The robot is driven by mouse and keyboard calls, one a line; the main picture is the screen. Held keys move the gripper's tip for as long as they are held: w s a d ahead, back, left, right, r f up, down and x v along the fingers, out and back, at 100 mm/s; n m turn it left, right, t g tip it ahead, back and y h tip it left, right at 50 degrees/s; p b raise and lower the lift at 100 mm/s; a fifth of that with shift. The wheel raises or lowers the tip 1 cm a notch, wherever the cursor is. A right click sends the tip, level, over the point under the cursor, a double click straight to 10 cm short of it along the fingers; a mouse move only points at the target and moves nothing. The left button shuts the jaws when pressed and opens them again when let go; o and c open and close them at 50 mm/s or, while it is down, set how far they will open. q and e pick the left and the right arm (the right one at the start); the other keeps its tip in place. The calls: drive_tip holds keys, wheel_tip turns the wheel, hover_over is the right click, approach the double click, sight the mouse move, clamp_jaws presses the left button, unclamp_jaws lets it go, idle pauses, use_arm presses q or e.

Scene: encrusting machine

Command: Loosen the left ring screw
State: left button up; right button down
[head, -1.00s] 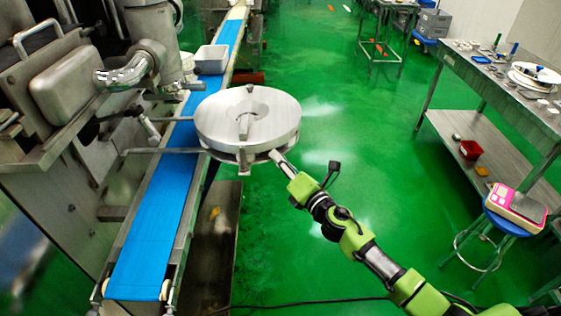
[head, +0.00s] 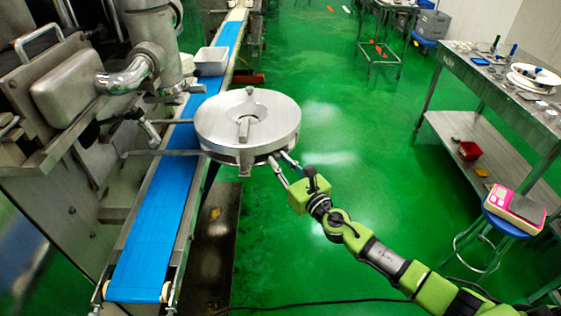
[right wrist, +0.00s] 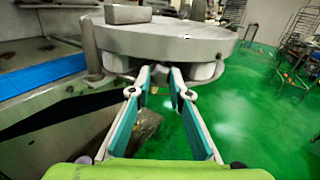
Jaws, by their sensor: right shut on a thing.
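The round metal ring assembly (head: 270,122) stands out over the right side of the blue conveyor on a metal bar. In the right wrist view its thick disc (right wrist: 165,40) fills the top. My right gripper (head: 281,160) is at the near right edge of the assembly, below the disc's rim. In the right wrist view its two fingers (right wrist: 160,72) stand either side of a small part under the rim. It is shut on that part, which looks like the ring screw; the screw is mostly hidden in shadow and by the fingertips. My left gripper is not in view.
A steel table (head: 480,70) and a stool with a pink scale (head: 515,207) stand at the right. The green floor between is open.

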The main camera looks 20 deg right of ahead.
drive_tip(key=shift+f+n+p, duration=0.1)
drive_tip(key=shift+n+p, duration=0.2)
drive_tip(key=shift+n, duration=1.2)
drive_tip(key=c, duration=1.9)
unclamp_jaws()
drive_tip(key=v, duration=1.2)
drive_tip(key=shift+d, duration=0.1)
